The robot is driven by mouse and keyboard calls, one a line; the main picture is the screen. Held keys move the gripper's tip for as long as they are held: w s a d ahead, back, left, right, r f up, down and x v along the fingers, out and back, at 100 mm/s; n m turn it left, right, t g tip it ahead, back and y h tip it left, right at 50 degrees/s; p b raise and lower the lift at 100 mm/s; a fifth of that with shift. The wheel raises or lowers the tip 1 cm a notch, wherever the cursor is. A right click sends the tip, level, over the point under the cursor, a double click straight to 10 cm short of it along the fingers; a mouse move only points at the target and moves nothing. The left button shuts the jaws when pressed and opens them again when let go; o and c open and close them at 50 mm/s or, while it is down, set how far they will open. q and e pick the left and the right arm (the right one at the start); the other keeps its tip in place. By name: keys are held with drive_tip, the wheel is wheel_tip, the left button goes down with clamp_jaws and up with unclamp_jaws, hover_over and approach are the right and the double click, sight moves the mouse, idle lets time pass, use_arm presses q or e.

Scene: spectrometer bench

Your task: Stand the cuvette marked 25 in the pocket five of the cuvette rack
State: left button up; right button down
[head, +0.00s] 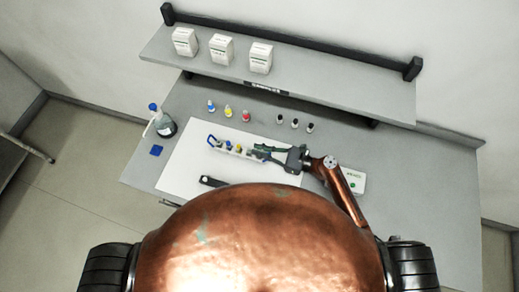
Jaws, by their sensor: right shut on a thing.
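The cuvette rack (231,151) is a pale, narrow strip on the white mat, with several small coloured pieces along it, blue at its left end and yellow near the middle. My right gripper (260,151) reaches in from the right, with its fingertips at the rack's right end. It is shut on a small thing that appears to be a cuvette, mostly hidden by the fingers. The mark 25 and the pocket numbers are too small to read. I cannot tell whether the held thing is in a pocket or above it. My left gripper is not in view.
Blue (211,106), yellow (228,111) and red (245,116) bottles stand behind the rack, with several dark vials (294,123) farther right. A white device (352,180) is right, a dark bar (212,181) in front. A shelf (300,75) overhangs the back.

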drive_tip(key=shift+f, duration=0.35)
drive_tip(key=shift+r, duration=0.15)
drive_tip(key=shift+r, duration=0.2)
drive_tip(key=shift+p, duration=0.4)
idle(0.4)
drive_tip(key=shift+f, duration=0.3)
idle(0.4)
drive_tip(key=shift+r, duration=0.15)
drive_tip(key=shift+r, duration=0.15)
